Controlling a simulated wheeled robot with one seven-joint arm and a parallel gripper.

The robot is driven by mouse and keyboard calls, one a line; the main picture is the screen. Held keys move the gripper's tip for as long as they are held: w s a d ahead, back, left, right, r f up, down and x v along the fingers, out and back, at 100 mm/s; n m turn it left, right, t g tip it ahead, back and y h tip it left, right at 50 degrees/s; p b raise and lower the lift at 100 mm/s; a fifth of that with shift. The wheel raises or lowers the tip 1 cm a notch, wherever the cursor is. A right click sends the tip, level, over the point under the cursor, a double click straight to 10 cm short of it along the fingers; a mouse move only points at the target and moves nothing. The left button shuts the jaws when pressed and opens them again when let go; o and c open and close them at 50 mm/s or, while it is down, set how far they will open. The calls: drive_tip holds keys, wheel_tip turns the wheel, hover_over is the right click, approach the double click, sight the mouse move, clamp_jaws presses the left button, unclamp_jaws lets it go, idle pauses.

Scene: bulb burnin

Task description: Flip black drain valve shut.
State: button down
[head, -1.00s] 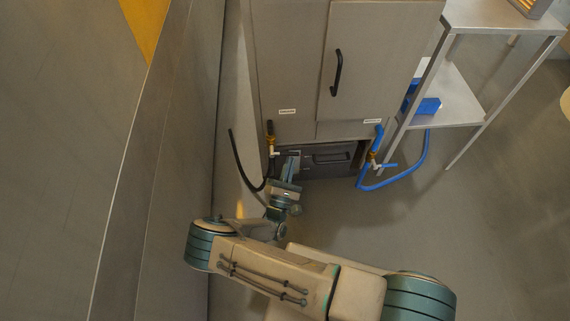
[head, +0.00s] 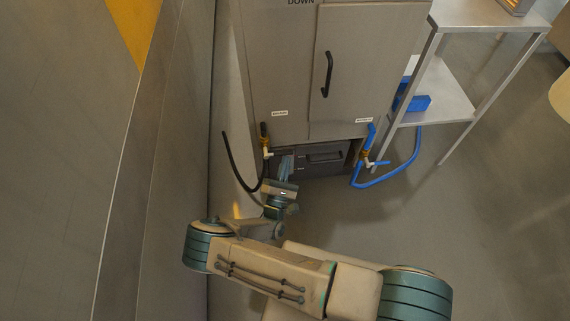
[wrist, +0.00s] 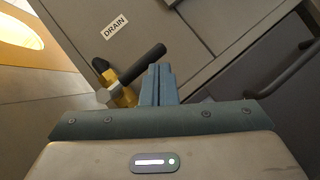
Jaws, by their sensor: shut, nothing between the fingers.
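The drain valve (head: 265,142) is at the lower left of the cabinet front, with a brass body and a dark stub on top. In the wrist view its black lever (wrist: 142,66) sticks out sideways from the brass body (wrist: 123,92), roughly along the direction of the DRAIN label (wrist: 115,27). My gripper (wrist: 157,72) is shut and empty. Its fingertips are just below the outer half of the lever in the wrist view; whether they touch it I cannot tell. In the head view my gripper (head: 285,163) is just right of and below the valve, and the lever is hard to make out.
A blue-hosed valve (head: 368,150) is at the cabinet's lower right. A black hose (head: 237,172) hangs left of the drain valve. A dark drawer panel (head: 325,158) lies behind my gripper. A wall (head: 180,170) runs close on the left; a metal shelf (head: 450,95) stands right.

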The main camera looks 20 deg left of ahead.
drive_tip(key=p+v, duration=0.1)
drive_tip(key=v, duration=1.2)
drive_tip(key=shift+s+f, duration=0.2)
drive_tip(key=shift+s, duration=0.15)
drive_tip(key=w+d+r+m+g+h+p, duration=0.3)
drive_tip(key=d+r+m+g+h+p, duration=0.25)
drive_tip(key=r, duration=0.65)
drive_tip(key=w+d+r+m+g+h+p, duration=0.25)
drive_tip(key=d+r+m+g+h, duration=0.2)
drive_tip(key=r+m+g, duration=0.55)
drive_tip(key=w+d+r+m+g+h+p, duration=0.35)
drive_tip(key=d+r+g+h+p, duration=0.2)
drive_tip(key=r, duration=0.85)
drive_tip(key=s+d+r+m+y+p, duration=0.3)
drive_tip(key=s+d+r+y+p, duration=0.1)
drive_tip(key=r, duration=0.7)
drive_tip(key=s+d+r+m+y+p, duration=0.3)
drive_tip(key=s+d+r+y+p, duration=0.1)
drive_tip(key=r, duration=0.8)
drive_tip(key=s+d+r+m+y+p, duration=0.3)
drive_tip(key=s+d+r+y+p, duration=0.1)
drive_tip(key=r, duration=0.8)
drive_tip(key=shift+s+d+r+y+p, duration=0.2)
drive_tip(key=shift+d+y+p, duration=0.6)
drive_tip(key=shift+y, duration=0.55)
